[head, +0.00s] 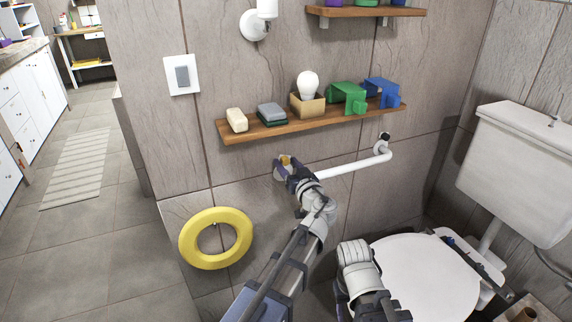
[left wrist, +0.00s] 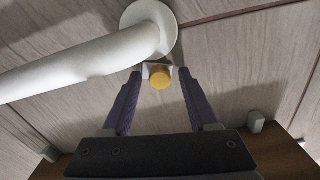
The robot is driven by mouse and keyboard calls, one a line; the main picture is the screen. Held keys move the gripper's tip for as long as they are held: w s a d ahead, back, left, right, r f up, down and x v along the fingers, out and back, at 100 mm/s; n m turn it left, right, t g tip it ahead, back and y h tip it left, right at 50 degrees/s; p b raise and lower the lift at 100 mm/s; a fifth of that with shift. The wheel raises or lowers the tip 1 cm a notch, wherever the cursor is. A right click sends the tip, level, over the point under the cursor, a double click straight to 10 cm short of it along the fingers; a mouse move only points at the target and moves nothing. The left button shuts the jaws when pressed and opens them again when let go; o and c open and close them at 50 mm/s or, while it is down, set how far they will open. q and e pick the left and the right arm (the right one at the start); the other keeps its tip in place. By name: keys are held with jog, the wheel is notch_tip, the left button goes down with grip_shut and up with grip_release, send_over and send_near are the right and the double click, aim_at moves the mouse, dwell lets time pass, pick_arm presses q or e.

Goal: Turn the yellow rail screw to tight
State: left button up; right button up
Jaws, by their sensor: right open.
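The yellow rail screw (left wrist: 160,77) is a small round knob by the round end flange of the white rail in the left wrist view. It also shows in the head view (head: 285,160), at the rail's left end. My left gripper (left wrist: 160,73) is open, with one dark fingertip on each side of the screw and a small gap to each. In the head view my left gripper (head: 286,168) reaches the rail's left end and partly hides it. The white rail (head: 350,167) runs right along the wall. My right wrist shows above the toilet lid's left side; its gripper fingers are hidden.
A wooden shelf (head: 315,119) above the rail holds soap, a bulb in a box, and green and blue items. A yellow ring (head: 216,238) hangs at the lower left. The toilet (head: 425,280) stands at the right. A switch (head: 182,76) is on the wall.

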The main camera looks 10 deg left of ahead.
pick_arm(q)
grip_shut()
jog(key=shift+m, duration=0.3)
dwell(0.3)
jog(key=m, duration=0.9)
jog(key=shift+m, duration=2.3)
